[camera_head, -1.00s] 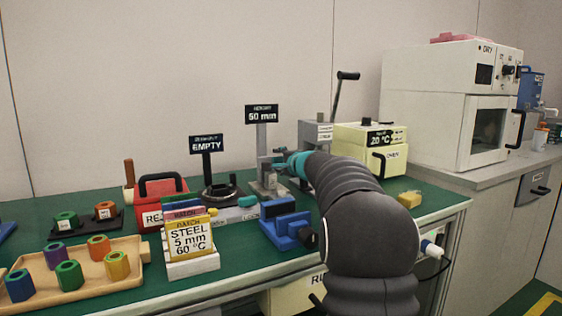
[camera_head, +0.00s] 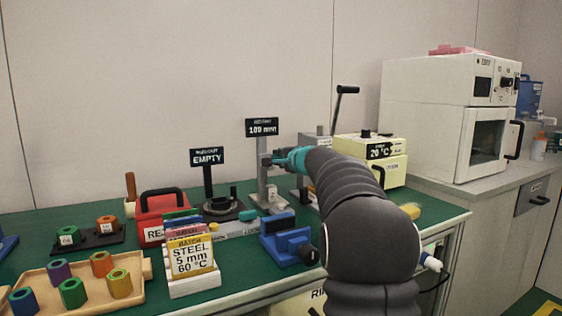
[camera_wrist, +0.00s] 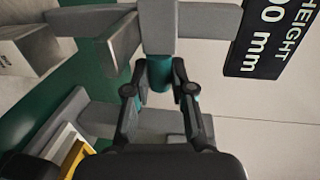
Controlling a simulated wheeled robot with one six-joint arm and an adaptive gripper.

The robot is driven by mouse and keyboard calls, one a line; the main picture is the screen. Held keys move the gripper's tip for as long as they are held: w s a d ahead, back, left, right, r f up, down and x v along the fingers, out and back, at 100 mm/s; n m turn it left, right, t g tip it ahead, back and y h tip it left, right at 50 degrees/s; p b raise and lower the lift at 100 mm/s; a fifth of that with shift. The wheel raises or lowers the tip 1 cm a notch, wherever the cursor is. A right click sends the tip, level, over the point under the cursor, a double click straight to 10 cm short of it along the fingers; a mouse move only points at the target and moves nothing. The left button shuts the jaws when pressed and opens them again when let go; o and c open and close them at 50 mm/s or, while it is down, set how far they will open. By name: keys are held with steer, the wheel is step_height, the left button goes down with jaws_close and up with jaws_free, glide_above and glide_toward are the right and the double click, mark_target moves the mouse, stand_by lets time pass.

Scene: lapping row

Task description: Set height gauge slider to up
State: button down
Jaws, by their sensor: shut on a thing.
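The height gauge (camera_head: 262,172) is a grey post on a grey base at the back of the green bench. Its black sign (camera_head: 262,127) reads about 100 mm in the head view; the wrist view shows part of a sign (camera_wrist: 272,38) with HEIGHT and 00 mm. My gripper (camera_head: 280,160) is at the post, partway up it. In the wrist view my gripper (camera_wrist: 160,88) is shut on the teal grip of the slider (camera_wrist: 160,72), with a grey part just beyond it. My arm hides part of the bench behind it.
Left of the gauge is a black ring fixture with an EMPTY sign (camera_head: 207,157). A blue vise (camera_head: 287,240) sits in front. A cream oven (camera_head: 372,160) and a lever (camera_head: 342,100) stand close on the right. A wooden tray (camera_head: 85,290) with coloured nuts lies at left.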

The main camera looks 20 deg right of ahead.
steer(key=shift+r, duration=0.3)
steer(key=c, duration=1)
jaws_free()
steer(key=shift+o, duration=0.2)
steer(key=shift+f, duration=0.1)
steer(key=shift+s, duration=0.1)
steer(key=s+r, duration=0.2)
steer(key=s, duration=0.9)
steer(key=shift+s+d, duration=0.2)
steer(key=shift+s, duration=0.15)
steer(key=shift+s+d, duration=0.1)
